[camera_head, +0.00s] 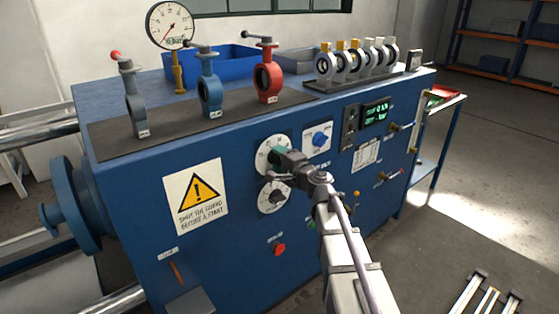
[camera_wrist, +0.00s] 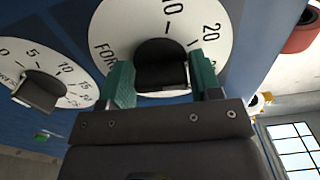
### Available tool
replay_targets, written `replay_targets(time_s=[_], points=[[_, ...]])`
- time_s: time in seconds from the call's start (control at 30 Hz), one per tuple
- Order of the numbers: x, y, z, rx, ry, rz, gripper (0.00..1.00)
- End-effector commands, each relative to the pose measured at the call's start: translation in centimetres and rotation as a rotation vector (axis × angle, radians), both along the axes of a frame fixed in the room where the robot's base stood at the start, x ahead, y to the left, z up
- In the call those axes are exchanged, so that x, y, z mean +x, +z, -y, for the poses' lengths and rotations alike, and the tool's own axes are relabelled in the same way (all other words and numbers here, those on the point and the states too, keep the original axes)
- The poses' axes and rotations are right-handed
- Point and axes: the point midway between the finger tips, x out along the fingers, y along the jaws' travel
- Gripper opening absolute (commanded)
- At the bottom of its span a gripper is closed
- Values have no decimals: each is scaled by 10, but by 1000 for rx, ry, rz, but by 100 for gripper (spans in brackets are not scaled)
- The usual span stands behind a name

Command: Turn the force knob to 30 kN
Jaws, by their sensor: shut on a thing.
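The force knob (camera_wrist: 162,58) is black and sits at the centre of a round white dial (camera_wrist: 118,22) with "FOR", 10 and 20 readable in the wrist view. My gripper (camera_wrist: 163,80) has its two teal fingers on either side of the knob, shut on it. The knob's pointer and the rest of the scale are hidden, so its setting cannot be read. In the head view the dial (camera_head: 261,158) is on the front of the blue machine, and my gripper (camera_head: 281,155) covers the knob.
A second dial (camera_head: 265,201) with a black knob is just below; it also shows in the wrist view (camera_wrist: 40,88). A blue knob (camera_head: 320,138), a green display (camera_head: 376,113) and a red button (camera_head: 279,249) are on the panel. Several valves stand on top.

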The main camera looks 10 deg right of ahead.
Motion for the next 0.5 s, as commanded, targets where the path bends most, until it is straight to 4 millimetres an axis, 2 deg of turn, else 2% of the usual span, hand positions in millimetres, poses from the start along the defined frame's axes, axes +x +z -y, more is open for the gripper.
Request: replay_targets(time_s=[0.2,0.5], points=[[0,0,0,150,0,-70,34],[0,1,0,279,0,-131,34]])
